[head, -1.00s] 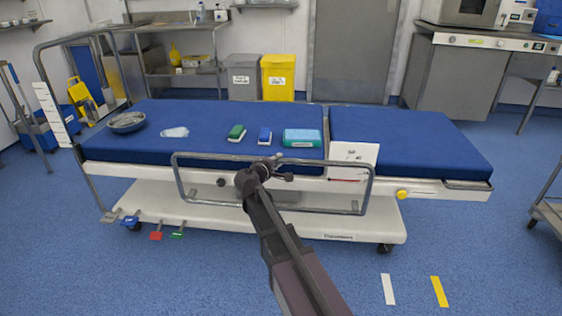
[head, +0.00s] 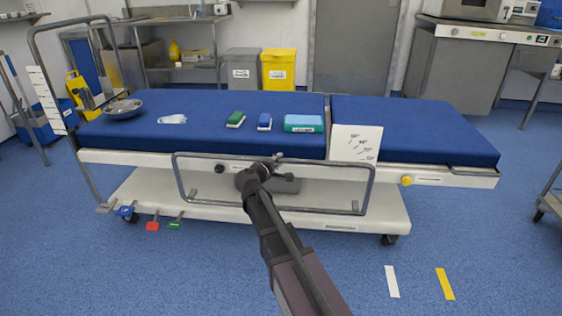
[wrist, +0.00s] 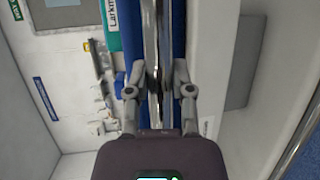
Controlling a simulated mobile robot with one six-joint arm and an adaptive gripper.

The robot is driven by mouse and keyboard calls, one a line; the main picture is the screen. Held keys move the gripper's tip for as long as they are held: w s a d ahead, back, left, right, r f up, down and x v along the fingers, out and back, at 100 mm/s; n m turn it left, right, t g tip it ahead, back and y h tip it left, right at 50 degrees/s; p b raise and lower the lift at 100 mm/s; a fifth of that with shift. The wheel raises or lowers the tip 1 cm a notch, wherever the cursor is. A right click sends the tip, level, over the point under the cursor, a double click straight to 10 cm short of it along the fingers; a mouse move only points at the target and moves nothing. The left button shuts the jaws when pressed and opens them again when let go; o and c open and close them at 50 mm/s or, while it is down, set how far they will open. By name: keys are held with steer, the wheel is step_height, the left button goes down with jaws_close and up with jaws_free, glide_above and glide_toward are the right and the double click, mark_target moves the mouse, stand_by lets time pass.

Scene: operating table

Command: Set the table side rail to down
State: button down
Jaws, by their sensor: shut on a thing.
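The side rail (head: 210,155) is a grey metal loop along the near long side of the operating table (head: 130,157). Its top bar is about level with the lower edge of the blue mattress, and its lower bar hangs in front of the white base. My gripper (head: 277,160) is shut on the top bar near its middle. In the wrist view the shiny rail bar (wrist: 152,30) runs between the two fingers of my gripper (wrist: 157,78). The exact finger contact is partly hidden by my arm in the head view.
On the mattress are a steel bowl (head: 124,109), a green item (head: 236,119), a blue item (head: 265,121) and a teal box (head: 304,123). A white card (head: 356,143) and a yellow knob (head: 406,181) are at the table's near side. Coloured pedals (head: 153,226) sit low left. The front floor is clear.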

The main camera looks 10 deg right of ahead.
steer(key=shift+a+f, duration=0.2)
steer(key=shift+c, duration=2.4)
jaws_free()
steer(key=shift+f, duration=0.15)
steer(key=shift+d, duration=0.1)
steer(key=shift+r, duration=0.2)
